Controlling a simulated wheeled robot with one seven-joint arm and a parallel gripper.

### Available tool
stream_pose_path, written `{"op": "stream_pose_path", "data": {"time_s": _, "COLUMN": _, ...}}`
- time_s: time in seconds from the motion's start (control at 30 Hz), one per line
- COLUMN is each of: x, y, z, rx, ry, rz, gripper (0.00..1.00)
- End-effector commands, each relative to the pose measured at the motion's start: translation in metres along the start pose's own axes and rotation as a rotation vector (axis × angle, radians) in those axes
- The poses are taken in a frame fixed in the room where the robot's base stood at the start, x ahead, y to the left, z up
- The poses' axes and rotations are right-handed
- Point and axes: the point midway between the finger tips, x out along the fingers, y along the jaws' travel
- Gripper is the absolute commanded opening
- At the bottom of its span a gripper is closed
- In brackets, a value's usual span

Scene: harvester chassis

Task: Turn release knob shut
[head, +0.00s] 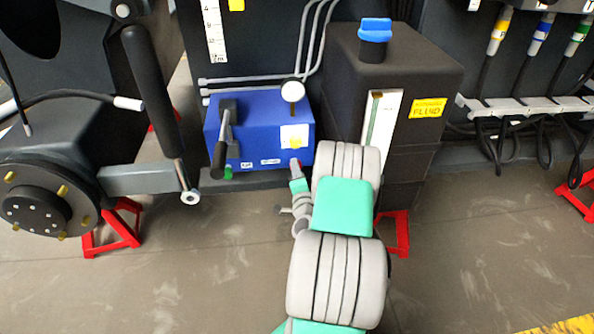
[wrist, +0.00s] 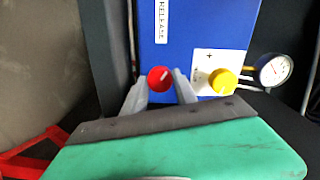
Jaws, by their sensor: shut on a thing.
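The red release knob (wrist: 160,78) sits on the face of the blue pump box (wrist: 190,30), beside a white RELEASE label. It has a pale mark line on its face. My gripper (wrist: 162,80) has one grey finger on each side of the knob and is shut on it. In the head view the blue box (head: 258,125) stands on the dark chassis, and my gripper (head: 297,174) reaches its lower right corner. The knob (head: 295,163) is only a small red spot there, mostly hidden by the gripper.
A yellow knob (wrist: 222,81) and a round gauge (wrist: 275,69) are close to the right of my fingers in the wrist view. A black pump lever (head: 223,140) sticks out at the box's left. A dark fluid tank (head: 425,85) stands close right of it.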

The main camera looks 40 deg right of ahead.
Motion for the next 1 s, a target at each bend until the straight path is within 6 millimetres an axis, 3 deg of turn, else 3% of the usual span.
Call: {"op": "stream_pose_path", "data": {"time_s": 1.0, "x": -0.0014, "y": 0.0025, "z": -0.0019, "rx": 0.903, "ry": -0.020, "rz": -0.023, "gripper": 0.00}}
